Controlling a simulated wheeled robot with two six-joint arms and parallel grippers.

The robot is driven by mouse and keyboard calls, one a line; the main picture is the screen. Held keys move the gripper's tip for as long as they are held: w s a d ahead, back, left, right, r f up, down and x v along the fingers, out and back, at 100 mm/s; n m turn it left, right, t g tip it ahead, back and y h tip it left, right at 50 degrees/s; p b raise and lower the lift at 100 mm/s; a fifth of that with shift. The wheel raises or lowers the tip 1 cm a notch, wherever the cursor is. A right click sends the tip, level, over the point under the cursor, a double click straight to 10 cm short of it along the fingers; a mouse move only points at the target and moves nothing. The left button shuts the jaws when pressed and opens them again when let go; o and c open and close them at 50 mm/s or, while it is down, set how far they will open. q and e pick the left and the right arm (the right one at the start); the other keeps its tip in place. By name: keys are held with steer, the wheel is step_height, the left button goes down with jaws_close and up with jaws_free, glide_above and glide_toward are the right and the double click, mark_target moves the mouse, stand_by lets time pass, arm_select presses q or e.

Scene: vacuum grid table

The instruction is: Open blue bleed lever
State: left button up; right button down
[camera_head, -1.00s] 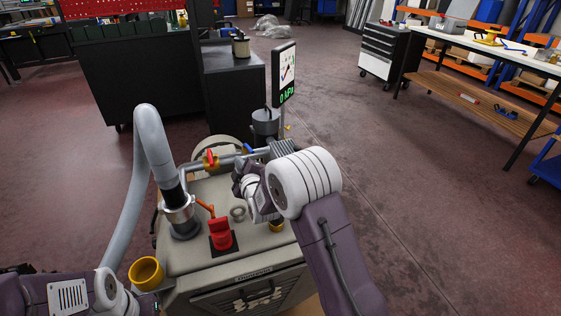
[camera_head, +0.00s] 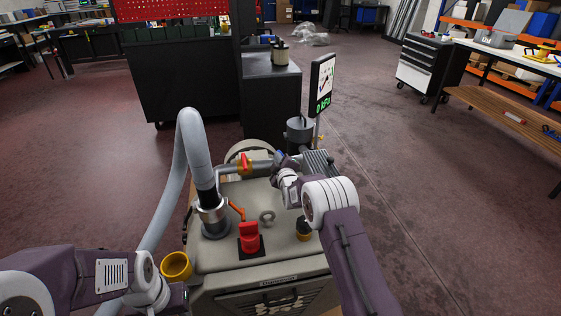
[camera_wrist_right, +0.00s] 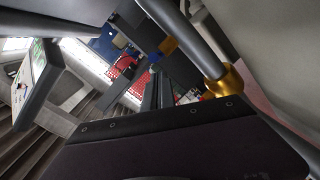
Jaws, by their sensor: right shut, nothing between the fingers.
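The blue bleed lever (camera_head: 280,155) sits on the metal pipe (camera_head: 262,166) at the back of the pump unit, and only a small part of it shows. My right gripper (camera_head: 281,163) is at the pipe, right by the lever, shut and empty; I cannot tell whether it touches the lever. In the right wrist view its dark fingers (camera_wrist_right: 152,92) are together, with the pipe (camera_wrist_right: 185,35) and a brass fitting (camera_wrist_right: 229,81) beside them.
A red-handled valve (camera_head: 244,162) sits left on the same pipe. The grey hose (camera_head: 190,145), red switch (camera_head: 249,235) and yellow cup (camera_head: 176,266) are nearer. The gauge display (camera_head: 322,82) stands behind. Open floor lies right.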

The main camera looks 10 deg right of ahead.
steer(key=shift+w+d+f, duration=0.1)
steer(key=shift+d+f, duration=0.2)
steer(key=shift+d, duration=0.15)
steer(key=shift+d, duration=0.1)
steer(key=shift+d+f+b, duration=0.2)
steer(key=shift+d+b, duration=0.15)
steer(key=shift+d, duration=0.2)
